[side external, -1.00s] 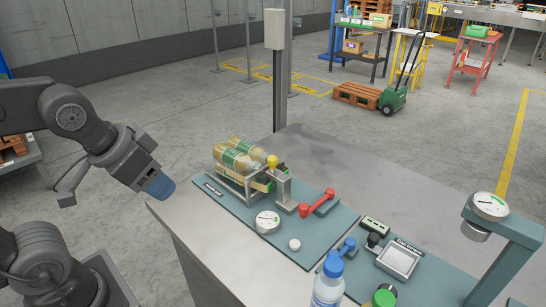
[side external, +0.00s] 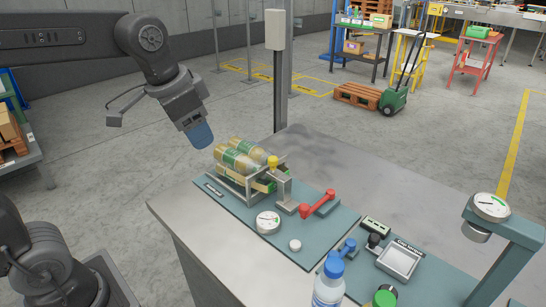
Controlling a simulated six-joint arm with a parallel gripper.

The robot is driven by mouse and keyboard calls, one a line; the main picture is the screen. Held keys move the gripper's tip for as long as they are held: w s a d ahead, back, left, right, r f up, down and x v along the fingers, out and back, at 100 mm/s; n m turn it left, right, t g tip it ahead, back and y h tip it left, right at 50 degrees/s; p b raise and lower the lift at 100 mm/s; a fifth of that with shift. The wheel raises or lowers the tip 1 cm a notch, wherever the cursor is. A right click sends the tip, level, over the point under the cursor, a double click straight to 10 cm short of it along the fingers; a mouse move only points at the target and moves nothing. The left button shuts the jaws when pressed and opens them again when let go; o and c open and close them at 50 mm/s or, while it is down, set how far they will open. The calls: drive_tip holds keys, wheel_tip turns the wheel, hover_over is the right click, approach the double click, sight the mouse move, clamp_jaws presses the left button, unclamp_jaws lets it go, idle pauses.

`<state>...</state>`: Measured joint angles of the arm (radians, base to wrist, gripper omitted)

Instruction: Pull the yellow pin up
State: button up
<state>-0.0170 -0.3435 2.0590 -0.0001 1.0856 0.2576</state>
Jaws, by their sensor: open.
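The yellow pin (side external: 272,162) has a round yellow knob and stands upright on a grey metal bracket (side external: 280,183) on the teal panel (side external: 232,208). My gripper (side external: 200,136) ends in a blue tip and is above and to the left of the pin, in the air, apart from everything. It is open and holds nothing that I can see; its separate fingers cannot be made out at this size.
Capped bottles (side external: 330,283) stand at the front edge. The table's back right is clear.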

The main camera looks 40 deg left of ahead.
drive_tip(key=w+r+m+g, duration=0.1)
drive_tip(key=w+m+g, duration=0.15)
drive_tip(key=w, duration=0.75)
drive_tip(key=m+g, duration=0.2)
drive_tip(key=m, duration=0.2)
hover_over(273, 158)
wheel_tip(273, 158, down, 5)
drive_tip(key=shift+t, duration=0.25)
wheel_tip(273, 158, down, 14)
drive_tip(key=shift+a, duration=0.1)
drive_tip(key=shift+c, duration=0.3)
clamp_jaws()
drive_tip(key=shift+r, duration=0.1)
